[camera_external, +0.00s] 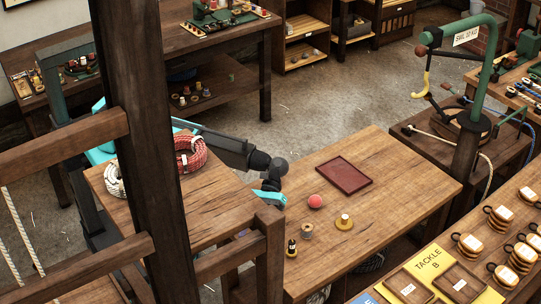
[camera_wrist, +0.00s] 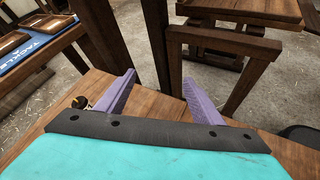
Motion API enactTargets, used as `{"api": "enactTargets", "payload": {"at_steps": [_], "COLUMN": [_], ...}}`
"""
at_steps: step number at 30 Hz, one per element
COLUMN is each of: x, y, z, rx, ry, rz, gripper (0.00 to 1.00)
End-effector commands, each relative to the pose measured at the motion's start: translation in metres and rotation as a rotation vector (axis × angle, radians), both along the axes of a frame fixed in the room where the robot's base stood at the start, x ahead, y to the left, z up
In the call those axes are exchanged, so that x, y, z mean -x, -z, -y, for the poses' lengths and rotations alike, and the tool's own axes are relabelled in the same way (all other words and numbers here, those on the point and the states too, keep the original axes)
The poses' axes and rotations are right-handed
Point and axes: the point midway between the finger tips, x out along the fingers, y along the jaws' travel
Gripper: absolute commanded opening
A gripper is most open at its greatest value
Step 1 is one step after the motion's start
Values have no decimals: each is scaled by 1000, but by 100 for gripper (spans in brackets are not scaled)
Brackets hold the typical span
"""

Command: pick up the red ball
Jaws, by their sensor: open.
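The red ball (camera_external: 315,201) rests on the wooden table, just in front of a dark red tray (camera_external: 344,175). My gripper (camera_external: 268,200) is at the table's left side, left of the ball and apart from it. Its fingers are hard to make out in the external view. In the wrist view, the two purple fingers of my gripper (camera_wrist: 158,100) stand wide apart with nothing between them. The ball does not show in the wrist view.
Near the ball stand a yellow-based piece (camera_external: 344,224), a small spool (camera_external: 306,230) and a dark bottle with yellow (camera_external: 291,248). A wooden post-and-rail frame (camera_external: 268,240) rises by the table's left edge. The table's right part is clear.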

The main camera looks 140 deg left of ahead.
Motion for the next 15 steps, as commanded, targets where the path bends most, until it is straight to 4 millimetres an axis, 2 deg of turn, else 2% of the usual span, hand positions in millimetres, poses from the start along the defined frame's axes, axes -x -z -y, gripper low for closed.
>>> {"api": "enactTargets", "payload": {"at_steps": [1, 8, 15], "x": [-3, 5, 41], "y": [-5, -28, -38], "z": [-25, -120, -214], "rx": [8, 45, 92], "ry": [-31, -167, -348], "rz": [11, 39, 8], "gripper": [61, 61, 61]}}
